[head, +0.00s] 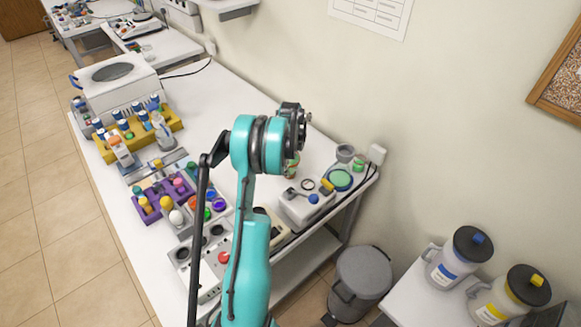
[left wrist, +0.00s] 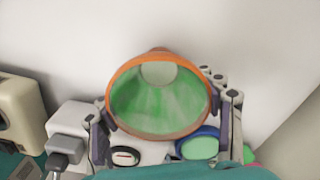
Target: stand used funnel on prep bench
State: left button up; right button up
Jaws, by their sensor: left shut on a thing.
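The funnel (left wrist: 160,105) fills the middle of the left wrist view, its wide orange-rimmed mouth toward the camera and its inside translucent green. My left gripper (left wrist: 165,118) is shut on it, with fingers at both sides of the rim. The funnel is mostly hidden there behind the arm. My right gripper is not in view.
A purple rack (head: 160,197) and a yellow rack (head: 140,133) stand left. Bare bench lies behind the racks.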

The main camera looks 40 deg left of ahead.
pick_arm(q)
jog(key=shift+f, duration=0.25)
jog(key=o, duration=1.2)
jog(key=shift+o, duration=0.2)
jog(key=shift+r, duration=0.1)
